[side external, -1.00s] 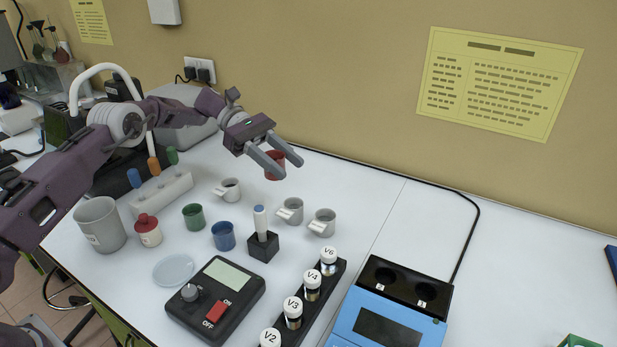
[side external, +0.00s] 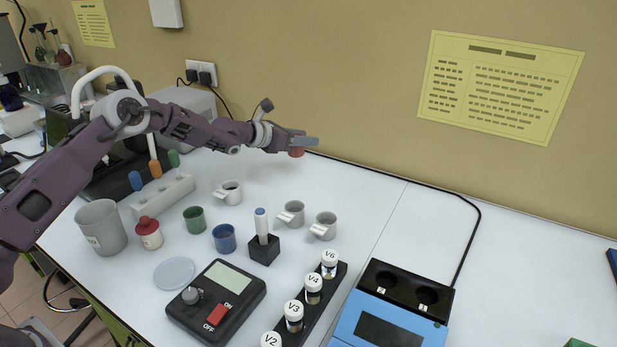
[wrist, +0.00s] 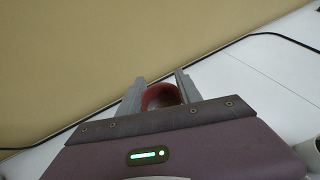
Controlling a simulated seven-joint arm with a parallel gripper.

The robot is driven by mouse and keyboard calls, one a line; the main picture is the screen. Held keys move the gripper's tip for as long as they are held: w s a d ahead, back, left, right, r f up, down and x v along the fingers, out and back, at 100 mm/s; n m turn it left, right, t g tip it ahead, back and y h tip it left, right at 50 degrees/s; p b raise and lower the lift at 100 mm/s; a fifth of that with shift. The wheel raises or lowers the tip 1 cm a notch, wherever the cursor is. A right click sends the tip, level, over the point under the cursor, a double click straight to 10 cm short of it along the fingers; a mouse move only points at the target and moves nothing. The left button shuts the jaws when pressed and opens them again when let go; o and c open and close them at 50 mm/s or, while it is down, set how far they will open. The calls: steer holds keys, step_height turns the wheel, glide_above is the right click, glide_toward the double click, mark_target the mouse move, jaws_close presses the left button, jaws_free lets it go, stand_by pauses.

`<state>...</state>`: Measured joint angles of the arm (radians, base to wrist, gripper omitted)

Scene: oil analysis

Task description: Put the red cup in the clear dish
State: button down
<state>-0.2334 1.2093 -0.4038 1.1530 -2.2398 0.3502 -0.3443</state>
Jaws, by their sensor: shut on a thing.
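The red cup (side external: 296,152) is between the fingers of my gripper (side external: 302,142), near the back wall in the side view. It looks raised off the table, and the fingers hide its upper part. In the wrist view the cup (wrist: 162,97) sits between the two grey fingers of my gripper (wrist: 160,92), with its open rim showing. My gripper is shut on it. The clear dish (side external: 174,272) lies flat and empty at the front left of the table, left of the black scale, far from my gripper.
A blue cup (side external: 224,238), a green cup (side external: 194,219) and a red-topped bottle (side external: 149,232) stand near the dish. A pen holder (side external: 263,248), white mugs (side external: 323,226), a black scale (side external: 222,305) and a vial rack (side external: 318,297) fill the middle. A large grey beaker (side external: 100,228) stands left.

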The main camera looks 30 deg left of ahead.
step_height(320, 180, down, 9)
steer(key=shift+r, duration=0.1)
steer(key=c, duration=0.8)
jaws_free()
